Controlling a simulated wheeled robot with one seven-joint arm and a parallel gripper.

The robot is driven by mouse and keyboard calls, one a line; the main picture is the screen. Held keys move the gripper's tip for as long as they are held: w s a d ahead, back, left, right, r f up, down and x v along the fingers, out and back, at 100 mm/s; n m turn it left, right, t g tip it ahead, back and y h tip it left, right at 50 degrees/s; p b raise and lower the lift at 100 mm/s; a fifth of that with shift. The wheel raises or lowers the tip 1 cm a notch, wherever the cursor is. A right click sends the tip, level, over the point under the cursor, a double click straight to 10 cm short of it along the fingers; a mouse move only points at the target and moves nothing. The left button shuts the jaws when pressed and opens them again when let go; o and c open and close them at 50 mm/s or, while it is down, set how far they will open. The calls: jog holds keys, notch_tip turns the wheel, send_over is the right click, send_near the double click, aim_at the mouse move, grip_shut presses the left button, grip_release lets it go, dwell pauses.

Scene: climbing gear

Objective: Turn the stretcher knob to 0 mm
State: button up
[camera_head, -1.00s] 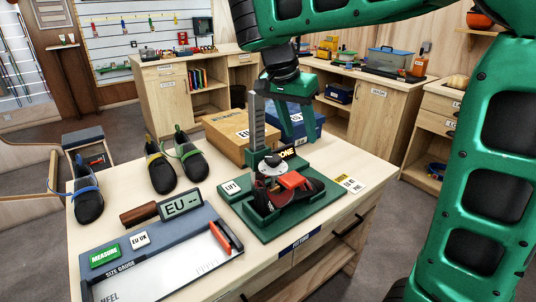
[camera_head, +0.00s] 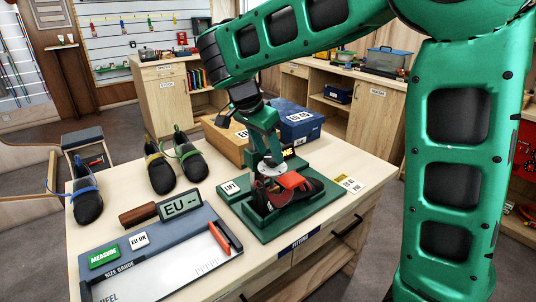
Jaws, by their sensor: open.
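The stretcher (camera_head: 322,204) is a green base with a dark shoe (camera_head: 300,197) and a red block (camera_head: 294,180) on it. A pale round dial (camera_head: 271,168) sits at its top, where the knob is; my gripper hides most of that area. My gripper (camera_head: 268,159) is open and points down right over the dial, with its fingertips close to it. I cannot tell whether they touch the knob. The dial's reading is too small to make out. A "LIFT" button (camera_head: 231,188) is on the left of the base.
A size gauge (camera_head: 160,262) with an "EU --" display (camera_head: 180,204) lies at the front left. Several climbing shoes (camera_head: 161,173) stand behind it. A cardboard box (camera_head: 226,142) and a blue box (camera_head: 298,124) stand behind the stretcher. A card (camera_head: 350,184) lies to the right.

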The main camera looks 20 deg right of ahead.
jog(key=shift+x, duration=0.8)
jog(key=shift+c, duration=0.4)
jog(key=c, duration=0.7)
jog(key=shift+n, duration=0.3)
